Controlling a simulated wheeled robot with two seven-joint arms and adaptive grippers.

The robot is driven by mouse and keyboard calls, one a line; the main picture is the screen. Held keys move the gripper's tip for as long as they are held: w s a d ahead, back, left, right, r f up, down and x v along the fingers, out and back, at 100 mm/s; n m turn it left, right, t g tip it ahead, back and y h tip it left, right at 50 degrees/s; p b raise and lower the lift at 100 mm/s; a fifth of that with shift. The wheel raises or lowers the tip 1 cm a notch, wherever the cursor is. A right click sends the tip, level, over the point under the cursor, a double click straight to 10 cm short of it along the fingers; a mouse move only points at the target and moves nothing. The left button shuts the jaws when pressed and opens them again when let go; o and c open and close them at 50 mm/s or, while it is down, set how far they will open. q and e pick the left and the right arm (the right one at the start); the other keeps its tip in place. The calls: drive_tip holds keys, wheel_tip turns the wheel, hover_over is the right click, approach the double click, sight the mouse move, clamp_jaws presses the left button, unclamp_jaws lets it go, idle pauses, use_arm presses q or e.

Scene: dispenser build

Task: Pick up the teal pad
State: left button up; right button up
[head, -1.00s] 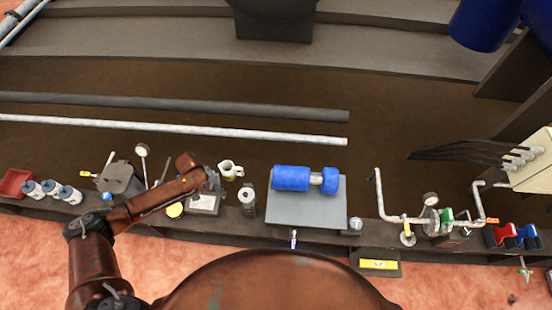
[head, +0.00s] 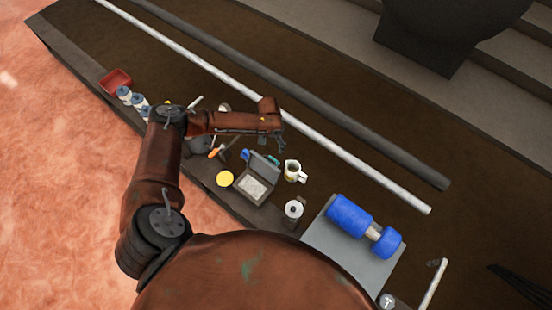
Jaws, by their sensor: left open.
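A small teal piece (head: 273,160), which looks like the teal pad, shows just behind the lid of an open grey case (head: 257,182) in the head view. Much of it is hidden by the lid. My left gripper (head: 281,144) is open, just above and beyond the teal piece in the picture. A gap shows between them, and nothing shows between its fingers. I cannot tell its height over the bench. My right gripper is not in view.
Close by are a white mug (head: 293,171), a grey canister (head: 293,211), a yellow disc (head: 225,179) and an orange-handled tool (head: 215,152). A blue roller (head: 349,215) lies on a grey plate (head: 322,236). A long pale pipe (head: 335,140) runs behind them.

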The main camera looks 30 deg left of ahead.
use_arm(q)
drive_tip(key=shift+g, duration=0.3)
drive_tip(key=f+b, duration=0.1)
drive_tip(key=f, duration=0.1)
drive_tip(key=f+b, duration=0.2)
drive_tip(key=f, duration=0.1)
drive_tip(key=f+b, duration=0.1)
drive_tip(key=f, duration=0.2)
drive_tip(key=shift+s+d+f, duration=0.1)
drive_tip(key=shift+s+f, duration=0.05)
drive_tip(key=shift+s, duration=0.15)
drive_tip(key=shift+f+b, duration=0.25)
drive_tip(key=shift+b, duration=0.15)
drive_tip(key=shift+f+b, duration=0.45)
drive_tip(key=shift+f, duration=0.85)
drive_tip(key=f+b, duration=0.2)
drive_tip(key=f, duration=0.1)
drive_tip(key=f+b, duration=0.1)
drive_tip(key=shift+w+a+f, duration=0.25)
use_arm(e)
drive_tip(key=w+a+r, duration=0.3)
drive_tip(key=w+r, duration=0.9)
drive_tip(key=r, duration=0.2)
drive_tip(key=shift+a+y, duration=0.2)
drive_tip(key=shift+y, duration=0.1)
use_arm(q)
drive_tip(key=shift+c, duration=0.7)
